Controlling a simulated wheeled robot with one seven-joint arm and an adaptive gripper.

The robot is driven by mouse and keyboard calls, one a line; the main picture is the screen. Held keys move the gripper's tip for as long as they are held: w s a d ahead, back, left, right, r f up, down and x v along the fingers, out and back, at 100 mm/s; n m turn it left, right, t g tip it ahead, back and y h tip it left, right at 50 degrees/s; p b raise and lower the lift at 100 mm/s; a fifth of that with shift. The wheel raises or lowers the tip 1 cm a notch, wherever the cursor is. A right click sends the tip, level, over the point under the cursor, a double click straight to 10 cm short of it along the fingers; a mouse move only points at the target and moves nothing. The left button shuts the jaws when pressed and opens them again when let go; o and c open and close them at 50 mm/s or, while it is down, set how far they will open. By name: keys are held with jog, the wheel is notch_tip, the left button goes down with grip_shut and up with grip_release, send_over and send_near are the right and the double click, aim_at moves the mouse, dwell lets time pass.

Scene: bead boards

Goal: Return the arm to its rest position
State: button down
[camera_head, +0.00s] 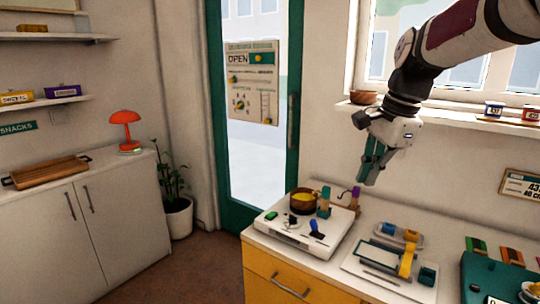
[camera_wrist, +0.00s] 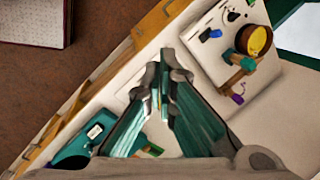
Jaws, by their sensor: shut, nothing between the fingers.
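My gripper (camera_head: 370,180) hangs from my arm at the upper right of the head view, with its fingers pointing down above the counter. The fingers are shut together with nothing between them. In the wrist view the gripper (camera_wrist: 162,72) shows its two green-faced fingers meeting at the tips, apart from everything below. My arm reaches in from the top right corner, in front of the window.
Below is a counter (camera_head: 345,268) with a white board (camera_head: 285,238) bearing a brown bowl (camera_head: 304,200) of yellow stuff, and a second tray (camera_head: 372,280) to its right. A teal case (camera_head: 490,285) stands at the right. A window sill (camera_head: 455,118) runs behind the arm.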

jog(key=s+a+f+n+t+h+p, duration=0.1)
jog(key=s+f+n+p, duration=0.1)
jog(key=s+n, duration=1.3)
jog(key=s+f, duration=0.1)
jog(key=s, duration=1.3)
jog(key=shift+s+a+f+t+h+p, duration=0.15)
jog(key=shift+s+f+t+h+p, duration=0.05)
jog(key=shift+f+t+h+p, duration=0.2)
